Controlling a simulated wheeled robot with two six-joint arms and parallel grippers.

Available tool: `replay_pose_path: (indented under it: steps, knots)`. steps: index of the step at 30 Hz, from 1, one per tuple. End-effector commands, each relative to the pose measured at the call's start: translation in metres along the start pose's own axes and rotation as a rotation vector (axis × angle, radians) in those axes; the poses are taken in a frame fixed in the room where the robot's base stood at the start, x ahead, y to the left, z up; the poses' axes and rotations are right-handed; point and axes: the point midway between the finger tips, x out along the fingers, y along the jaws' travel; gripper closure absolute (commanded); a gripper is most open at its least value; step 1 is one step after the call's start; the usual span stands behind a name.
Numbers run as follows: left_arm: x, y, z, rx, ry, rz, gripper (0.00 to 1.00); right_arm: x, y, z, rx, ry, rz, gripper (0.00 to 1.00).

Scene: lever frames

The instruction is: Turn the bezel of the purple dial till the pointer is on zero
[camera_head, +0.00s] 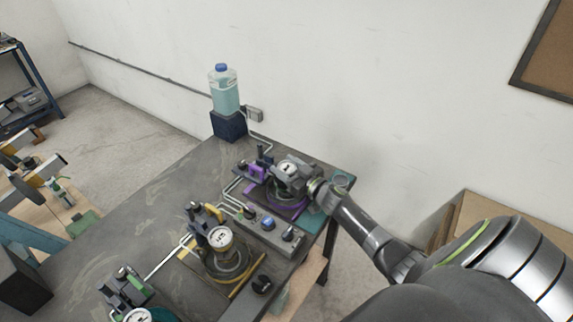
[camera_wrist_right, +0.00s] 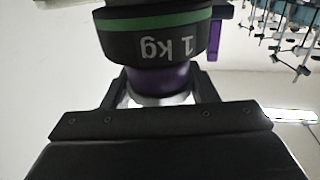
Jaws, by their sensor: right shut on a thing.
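The purple dial stands at the far right station of the bench, its pale face (camera_head: 288,168) partly covered by my right gripper (camera_head: 297,181). Its purple base (camera_head: 288,210) shows below. The pointer is too small to read. In the right wrist view, my right gripper's two fingers (camera_wrist_right: 160,92) stand either side of a round purple part (camera_wrist_right: 160,80) with a pale rim, and they are shut on it. This looks like the dial's bezel. A dark block with a green band and "1 kg" upside down (camera_wrist_right: 155,42) sits just beyond. My left gripper is not in view.
A yellow dial station (camera_head: 221,238) stands nearer on the grey bench (camera_head: 170,200), and a green one (camera_head: 138,314) nearer still. A grey box with knobs (camera_head: 270,228) lies just in front of the purple station. A bottle of blue liquid (camera_head: 224,92) stands behind.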

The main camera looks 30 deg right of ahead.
Motion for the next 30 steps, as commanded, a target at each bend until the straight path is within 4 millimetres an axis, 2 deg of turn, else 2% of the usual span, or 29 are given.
replay_pose_path:
  steps: [1,4,10,21,30]
  knots:
    - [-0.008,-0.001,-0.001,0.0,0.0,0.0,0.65,0.0,0.001,-0.004,-0.002,-0.002,-0.023,0.7]
    - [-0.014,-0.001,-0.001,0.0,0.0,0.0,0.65,0.0,0.001,-0.004,-0.003,-0.001,-0.084,0.7]
    - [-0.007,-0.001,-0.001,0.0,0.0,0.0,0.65,0.0,0.002,0.001,-0.005,0.001,-0.247,0.7]
    - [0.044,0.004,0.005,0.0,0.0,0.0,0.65,0.001,0.0,0.005,-0.003,0.003,-0.567,0.7]
    - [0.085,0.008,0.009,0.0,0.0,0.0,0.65,0.0,-0.001,0.004,-0.003,0.004,-0.742,0.7]
